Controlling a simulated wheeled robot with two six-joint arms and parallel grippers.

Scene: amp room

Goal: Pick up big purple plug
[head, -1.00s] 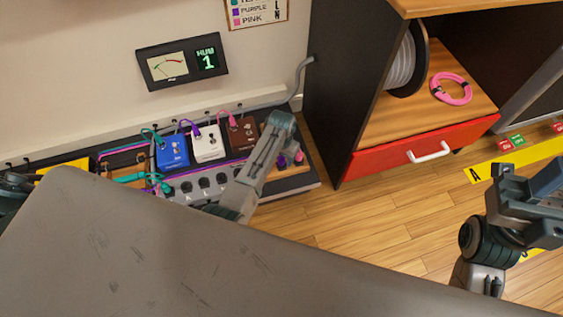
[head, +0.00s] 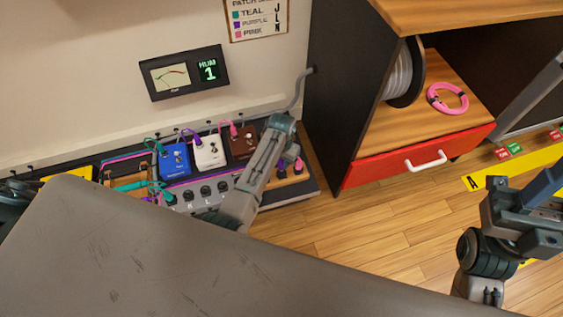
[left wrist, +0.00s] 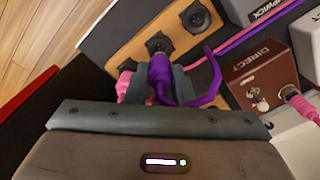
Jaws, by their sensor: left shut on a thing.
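In the left wrist view, my left gripper (left wrist: 160,92) is shut on the big purple plug (left wrist: 160,70). The plug's tip points at a round black socket (left wrist: 157,43) in an orange wooden panel; I cannot tell whether it is still inserted. A purple cable (left wrist: 212,85) curves off to the right. A pink plug (left wrist: 123,86) sits just left of the gripper, partly hidden. In the head view, the purple plug (head: 282,166) shows below the end of my left arm; the fingers are mostly hidden.
Blue (head: 174,162), white (head: 208,152) and brown (head: 242,142) pedals with cables stand on the board. A cabinet with a red drawer (head: 400,165) is to its right. A grey surface (head: 150,260) fills the foreground. Wooden floor (head: 380,240) lies open at the right.

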